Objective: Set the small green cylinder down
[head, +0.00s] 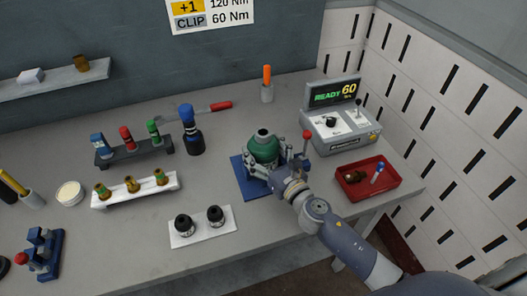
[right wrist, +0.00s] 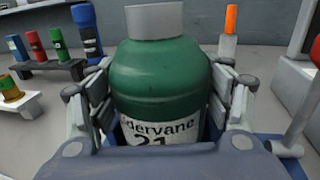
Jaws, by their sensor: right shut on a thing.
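The small green cylinder (head: 263,149) stands upright with a grey neck and a white label, over the blue square base (head: 240,184). It fills the middle of the right wrist view (right wrist: 160,80), where the label reads "dervane 21". My right gripper (head: 272,163) is shut on its body, with one finger on each side; the fingers also show in the right wrist view (right wrist: 164,95). The cylinder's lower end is hidden by the gripper, so I cannot tell whether it touches the base. My left gripper is not in view.
A white plate (head: 200,238) with two dark caps, racks of small cylinders (head: 135,157) and a blue-black bottle (head: 193,140) stand left.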

